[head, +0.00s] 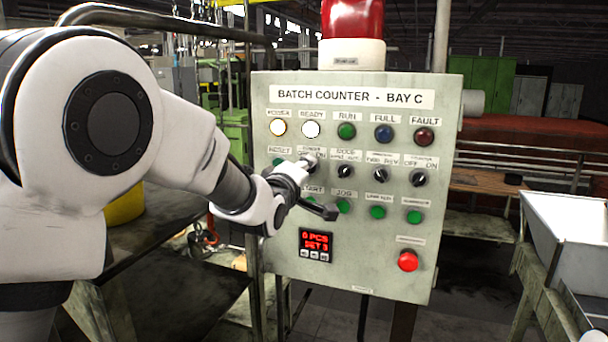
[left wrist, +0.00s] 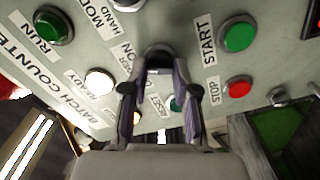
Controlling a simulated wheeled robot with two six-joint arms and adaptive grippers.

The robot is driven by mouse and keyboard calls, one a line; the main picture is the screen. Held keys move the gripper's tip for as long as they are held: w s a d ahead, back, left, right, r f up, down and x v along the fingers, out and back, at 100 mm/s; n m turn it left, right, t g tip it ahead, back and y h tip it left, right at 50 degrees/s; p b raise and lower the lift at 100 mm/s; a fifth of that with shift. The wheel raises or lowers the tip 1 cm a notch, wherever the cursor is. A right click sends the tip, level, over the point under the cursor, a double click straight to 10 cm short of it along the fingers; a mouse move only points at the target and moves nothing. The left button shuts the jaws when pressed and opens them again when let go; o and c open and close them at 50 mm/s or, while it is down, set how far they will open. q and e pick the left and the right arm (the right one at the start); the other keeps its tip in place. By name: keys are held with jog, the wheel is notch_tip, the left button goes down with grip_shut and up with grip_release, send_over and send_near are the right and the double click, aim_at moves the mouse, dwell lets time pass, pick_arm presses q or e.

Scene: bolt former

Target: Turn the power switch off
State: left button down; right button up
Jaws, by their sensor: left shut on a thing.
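The grey control panel (head: 280,225), labelled BATCH COUNTER - BAY C, stands in front of me in the head view. Its power switch (left wrist: 158,54) is a dark rotary knob in the row under the lamps. My left gripper (head: 307,164) is at this switch, with its OFF/ON label partly covered. In the left wrist view, the two fingers of my left gripper (left wrist: 160,72) are on either side of the knob and shut on it. The knob's pointer is hidden, so its setting cannot be told. The POWER lamp (head: 278,127) glows. My right gripper is not in view.
The READY lamp (head: 311,129) is lit white. Other knobs, such as the mode knob (head: 346,171), sit close to the right. The START button (left wrist: 239,36) and red STOP button (left wrist: 238,88) are near the fingers. A display (head: 316,245) reads 0 PCS.

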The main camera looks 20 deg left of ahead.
pick_arm(q)
jog(key=shift+n+b, duration=3.25)
jog(key=shift+n, duration=2.15)
jog(key=c, duration=1)
grip_release()
jog(key=shift+o, duration=0.6)
jog(key=shift+w+f, duration=0.1)
jog(key=shift+w, duration=0.05)
